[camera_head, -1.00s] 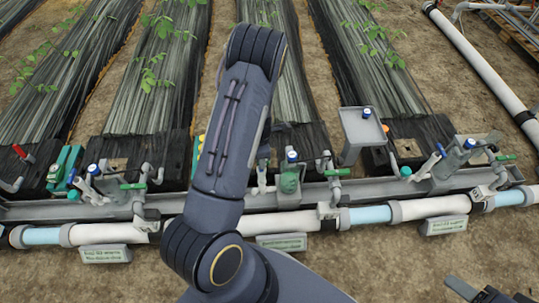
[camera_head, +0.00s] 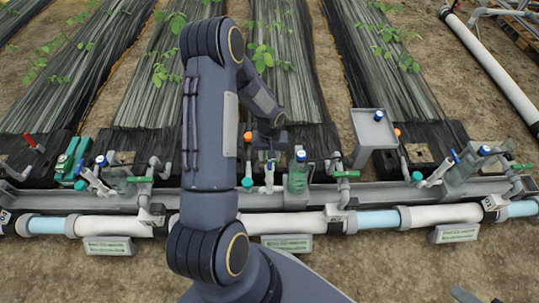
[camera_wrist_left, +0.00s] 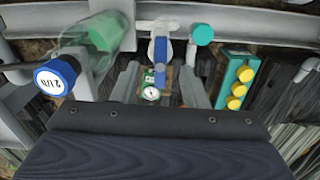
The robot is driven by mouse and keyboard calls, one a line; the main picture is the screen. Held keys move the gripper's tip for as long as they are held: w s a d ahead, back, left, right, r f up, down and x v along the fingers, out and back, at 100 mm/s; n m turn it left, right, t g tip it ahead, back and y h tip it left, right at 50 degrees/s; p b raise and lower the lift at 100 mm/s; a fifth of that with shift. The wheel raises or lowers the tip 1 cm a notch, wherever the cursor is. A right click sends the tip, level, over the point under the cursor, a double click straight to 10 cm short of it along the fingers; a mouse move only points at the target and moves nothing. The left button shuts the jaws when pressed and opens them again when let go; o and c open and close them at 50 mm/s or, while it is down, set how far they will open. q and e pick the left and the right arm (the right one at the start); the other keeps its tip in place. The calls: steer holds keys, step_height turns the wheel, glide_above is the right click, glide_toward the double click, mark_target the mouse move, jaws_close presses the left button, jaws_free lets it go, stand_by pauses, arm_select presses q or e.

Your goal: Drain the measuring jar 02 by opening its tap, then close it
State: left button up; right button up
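The measuring jar (camera_head: 297,178), green and transparent with a blue cap, stands at the middle station in the head view. My left gripper (camera_head: 268,130) hangs over this station. In the wrist view its fingers (camera_wrist_left: 160,88) are apart, with the lever's end between them and no clear contact. My right gripper (camera_head: 481,297) shows only partly at the lower right edge.
A grey pipe channel (camera_head: 335,197) and a white pipe run across the front. Similar stations stand left and right. A grey stand with a tray (camera_head: 372,128) rises right of the jar. A teal block with yellow caps (camera_wrist_left: 236,85) is beside the tap.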

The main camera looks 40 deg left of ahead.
mark_target(269, 161)
arm_select(q)
steer(key=shift+n, duration=0.3)
steer(key=shift+f+b, duration=1.9)
steer(key=shift+f, duration=0.35)
steer(key=shift+c, duration=0.4)
jaws_close()
